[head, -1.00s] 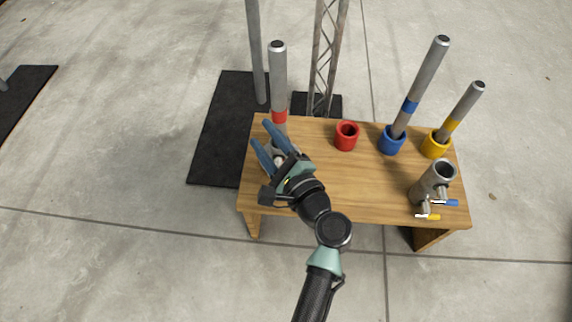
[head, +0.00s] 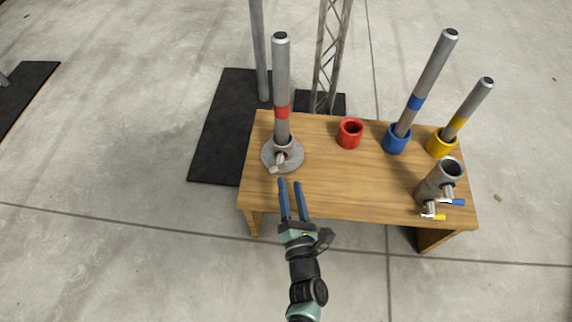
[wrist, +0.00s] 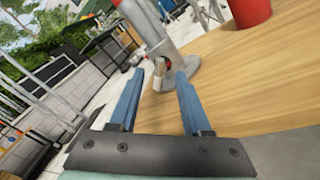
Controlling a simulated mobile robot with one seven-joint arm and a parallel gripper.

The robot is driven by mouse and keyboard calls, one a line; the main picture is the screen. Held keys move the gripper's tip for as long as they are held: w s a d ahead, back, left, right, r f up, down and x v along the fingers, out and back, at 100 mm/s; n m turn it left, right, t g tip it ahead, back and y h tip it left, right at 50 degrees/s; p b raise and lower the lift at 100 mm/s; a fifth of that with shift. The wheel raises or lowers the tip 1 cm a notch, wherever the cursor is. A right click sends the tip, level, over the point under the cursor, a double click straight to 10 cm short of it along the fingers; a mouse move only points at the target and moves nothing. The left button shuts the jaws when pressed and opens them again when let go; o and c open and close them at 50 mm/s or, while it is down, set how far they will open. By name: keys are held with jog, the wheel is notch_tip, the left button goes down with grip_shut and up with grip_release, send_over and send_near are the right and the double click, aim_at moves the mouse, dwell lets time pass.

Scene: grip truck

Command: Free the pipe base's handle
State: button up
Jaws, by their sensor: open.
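The pipe base (head: 295,160) is a round grey metal disc with a short socket, at the left end of the wooden table. A grey pipe with a red band (head: 281,75) stands upright in it. The base's handle (head: 279,164) is a small pale piece on the near side of the socket; it also shows in the wrist view (wrist: 162,80). My gripper (head: 290,181) is open and empty, its two blue fingers pointing at the base from the near side. In the wrist view the handle appears between the fingertips, farther off, apart from them.
On the table (head: 330,190) stand an empty red cup (head: 350,133), a blue cup (head: 397,139) and a yellow cup (head: 441,143) holding leaning pipes, and a grey clamp (head: 435,182) at the right. The table's middle is clear. A truss stands behind.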

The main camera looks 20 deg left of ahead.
aim_at(286, 166)
jog(key=b+x, duration=0.2)
jog(key=x, duration=0.5)
jog(key=shift+w+a, duration=0.15)
jog(key=shift+w, duration=0.05)
grip_shut()
